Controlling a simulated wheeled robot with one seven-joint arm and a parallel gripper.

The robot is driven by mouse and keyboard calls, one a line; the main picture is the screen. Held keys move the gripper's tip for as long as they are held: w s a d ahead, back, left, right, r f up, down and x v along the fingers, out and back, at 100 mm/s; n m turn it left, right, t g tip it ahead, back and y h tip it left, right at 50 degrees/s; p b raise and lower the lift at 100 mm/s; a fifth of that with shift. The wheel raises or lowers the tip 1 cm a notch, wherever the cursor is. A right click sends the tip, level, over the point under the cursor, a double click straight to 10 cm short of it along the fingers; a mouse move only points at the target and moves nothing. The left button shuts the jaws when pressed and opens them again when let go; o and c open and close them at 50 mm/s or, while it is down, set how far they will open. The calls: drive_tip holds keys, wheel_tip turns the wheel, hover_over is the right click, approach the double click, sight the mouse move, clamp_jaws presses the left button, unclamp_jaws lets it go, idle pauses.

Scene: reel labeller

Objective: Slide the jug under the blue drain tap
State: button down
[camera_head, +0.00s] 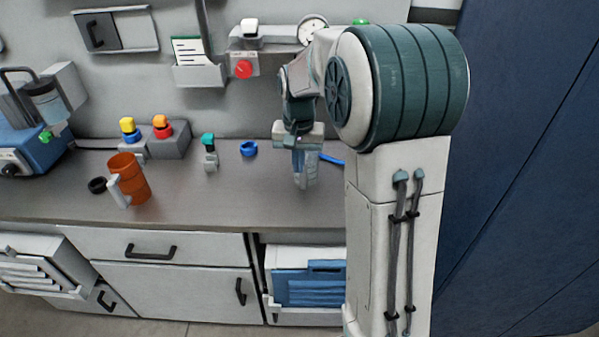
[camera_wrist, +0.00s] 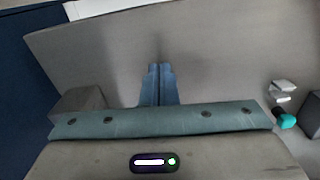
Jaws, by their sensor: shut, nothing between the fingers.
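The orange-brown jug (camera_head: 131,178) with a pale handle stands upright on the worktop at the left in the head view. I cannot clearly make out the blue drain tap. A small blue ring-like part (camera_head: 248,149) sits at the back of the worktop, and a blue strip (camera_head: 331,158) shows just right of my gripper. My gripper (camera_head: 305,184) points down over the worktop, well to the right of the jug, shut and empty. Its blue fingers also show together in the wrist view (camera_wrist: 159,84). The jug is not in the wrist view.
A dark ring (camera_head: 97,185) lies left of the jug. Yellow- and orange-topped parts (camera_head: 146,130) on grey blocks and a teal-topped fitting (camera_head: 209,152) stand behind. A blue machine (camera_head: 30,148) is far left. The worktop (camera_head: 225,200) between jug and gripper is clear.

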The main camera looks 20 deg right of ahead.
drive_tip(key=shift+r, duration=0.1)
drive_tip(key=s+a+r+n+t, duration=0.1)
drive_tip(key=s+r+n, duration=0.1)
drive_tip(key=s, duration=0.9)
drive_tip(key=s+a+r+n+t, duration=0.1)
drive_tip(key=s+a+n+t, duration=0.1)
drive_tip(key=s, duration=0.9)
drive_tip(key=shift+s+r+n, duration=0.3)
drive_tip(key=shift+s+r, duration=0.05)
